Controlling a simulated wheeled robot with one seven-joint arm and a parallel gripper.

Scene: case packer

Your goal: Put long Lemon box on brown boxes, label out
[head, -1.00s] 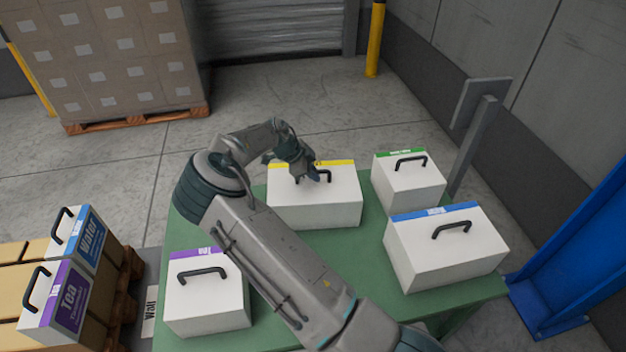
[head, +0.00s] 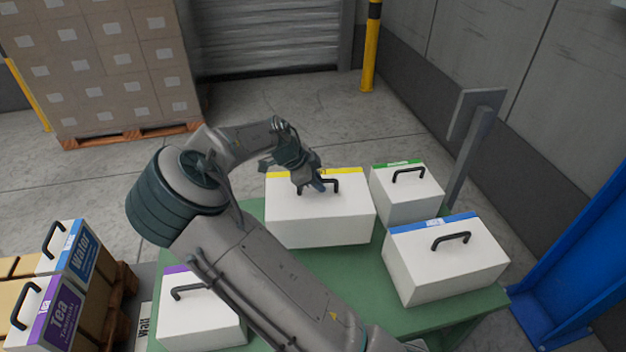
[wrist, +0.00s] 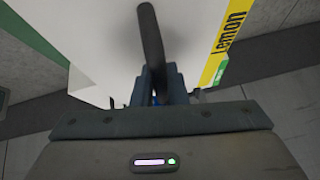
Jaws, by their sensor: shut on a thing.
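The long Lemon box (head: 325,225) is white with a yellow label strip and a black handle on top. It is at the back of the green table (head: 300,268) in the head view. My gripper (head: 317,188) is shut on its handle from above. In the wrist view the black handle (wrist: 151,45) runs between my fingers (wrist: 160,88), and the yellow label (wrist: 222,45) reading "Lemon" is at the right. The brown boxes (head: 8,267) are at the lower left on a pallet, with white Water (head: 80,255) and Tea (head: 60,315) boxes on them, printed labels facing right.
On the table, a green-label box (head: 408,198) stands just right of the Lemon box. A blue-label box (head: 445,265) is at front right and a purple-label box (head: 197,318) at front left. A grey post (head: 470,145) and blue frame (head: 570,260) stand at the right.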

